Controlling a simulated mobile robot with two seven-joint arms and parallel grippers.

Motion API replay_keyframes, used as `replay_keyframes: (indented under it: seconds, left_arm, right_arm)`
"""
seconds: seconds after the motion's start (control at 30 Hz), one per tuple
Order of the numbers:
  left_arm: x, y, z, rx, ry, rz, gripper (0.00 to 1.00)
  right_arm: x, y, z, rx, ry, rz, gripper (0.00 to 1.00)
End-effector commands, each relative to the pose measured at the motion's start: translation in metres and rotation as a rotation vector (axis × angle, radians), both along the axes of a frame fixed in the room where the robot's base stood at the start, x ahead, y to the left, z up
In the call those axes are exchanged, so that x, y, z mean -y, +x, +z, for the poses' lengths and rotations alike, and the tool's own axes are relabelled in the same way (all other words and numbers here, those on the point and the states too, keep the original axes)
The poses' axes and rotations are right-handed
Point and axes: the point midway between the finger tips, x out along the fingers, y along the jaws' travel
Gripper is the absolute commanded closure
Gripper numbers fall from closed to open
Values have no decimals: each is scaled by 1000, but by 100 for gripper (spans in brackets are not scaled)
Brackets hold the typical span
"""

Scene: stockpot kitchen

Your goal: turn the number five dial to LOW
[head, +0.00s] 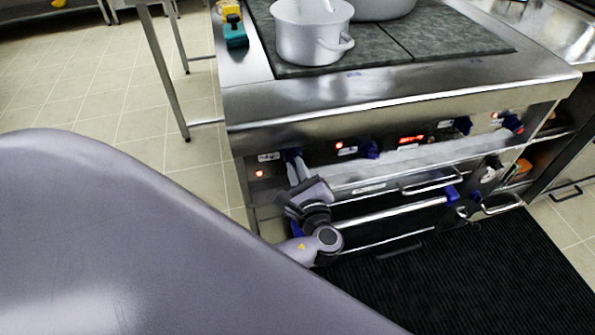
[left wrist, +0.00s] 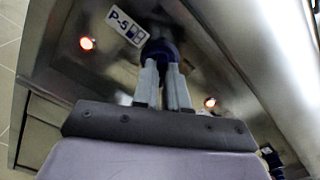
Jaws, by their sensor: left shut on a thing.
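The number five dial (left wrist: 160,48) is a dark blue knob on the stove's front panel, beside a white label marked P-5 (left wrist: 125,25) in the left wrist view. My left gripper (left wrist: 163,72) is shut on this dial, its two pale fingers on either side of it. The fingers hide part of the knob, and I cannot read its setting. In the head view my left gripper (head: 297,168) reaches the left end of the panel, at the leftmost blue dial (head: 292,154). My right gripper is not in view.
More blue dials (head: 370,149) and lit red lamps (head: 339,145) run along the panel to the right. An oven handle (head: 432,184) sticks out below. Pots (head: 303,38) stand on the dark cooktop. A black mat (head: 480,265) lies on the floor.

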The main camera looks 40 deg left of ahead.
Motion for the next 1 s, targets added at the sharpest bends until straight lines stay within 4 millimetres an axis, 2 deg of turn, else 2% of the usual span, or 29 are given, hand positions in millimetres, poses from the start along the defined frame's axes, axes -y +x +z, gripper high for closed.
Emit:
replay_keyframes:
  seconds: [0.5,1.0]
  left_arm:
    - [1,-1,-4,345,-298,1,100]
    - [1,-1,-2,493,-424,1,100]
  right_arm:
    - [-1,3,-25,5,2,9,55]
    - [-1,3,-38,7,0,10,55]
